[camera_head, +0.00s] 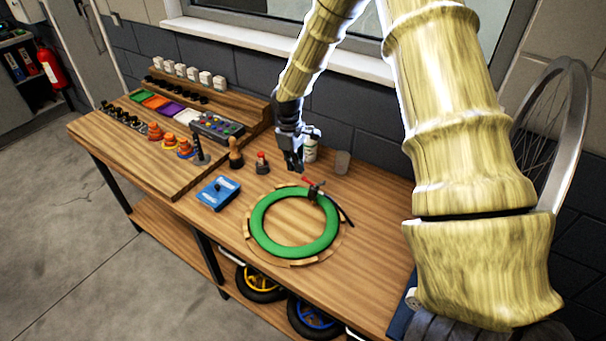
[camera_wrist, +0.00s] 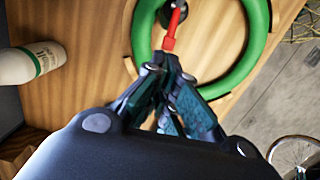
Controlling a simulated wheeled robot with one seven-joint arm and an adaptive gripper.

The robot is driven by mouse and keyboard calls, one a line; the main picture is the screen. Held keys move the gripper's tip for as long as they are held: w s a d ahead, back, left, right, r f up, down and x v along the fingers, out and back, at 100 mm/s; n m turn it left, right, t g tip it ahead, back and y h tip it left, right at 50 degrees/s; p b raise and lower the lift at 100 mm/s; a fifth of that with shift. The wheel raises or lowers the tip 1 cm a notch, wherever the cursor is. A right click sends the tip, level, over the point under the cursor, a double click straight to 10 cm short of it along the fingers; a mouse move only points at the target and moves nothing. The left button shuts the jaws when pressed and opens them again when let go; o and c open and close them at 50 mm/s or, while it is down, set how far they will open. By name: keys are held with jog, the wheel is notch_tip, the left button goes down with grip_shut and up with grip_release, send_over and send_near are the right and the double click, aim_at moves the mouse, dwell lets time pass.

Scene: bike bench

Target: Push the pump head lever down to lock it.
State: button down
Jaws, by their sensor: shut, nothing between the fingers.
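The pump head (camera_head: 316,190) is a small dark piece on the far side of the green ring (camera_head: 258,222), with a black hose running off to its right. Its red lever (camera_head: 306,180) sticks out from it toward my gripper. In the wrist view the red lever (camera_wrist: 172,30) points from the dark pump head (camera_wrist: 170,6) toward my fingertips, its wide end just beyond them. My gripper (camera_head: 295,168) is shut and empty, above the bench behind the lever. The fingertips (camera_wrist: 163,66) look close to the lever's end; I cannot tell whether they touch.
A white bottle (camera_head: 310,150) and a grey cup (camera_head: 342,162) stand behind the ring. A red-topped piece (camera_head: 262,163) and a wooden peg-shaped piece (camera_head: 235,153) stand left of my gripper. A blue box (camera_head: 217,193) lies at the front left. The bench right of the ring is clear.

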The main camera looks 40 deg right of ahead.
notch_tip(320, 180, up, 12)
jog(key=w, duration=0.1)
jog(key=shift+a+f, duration=0.2)
jog(key=shift+a, duration=0.15)
jog(key=shift+w, duration=0.15)
dwell(0.4)
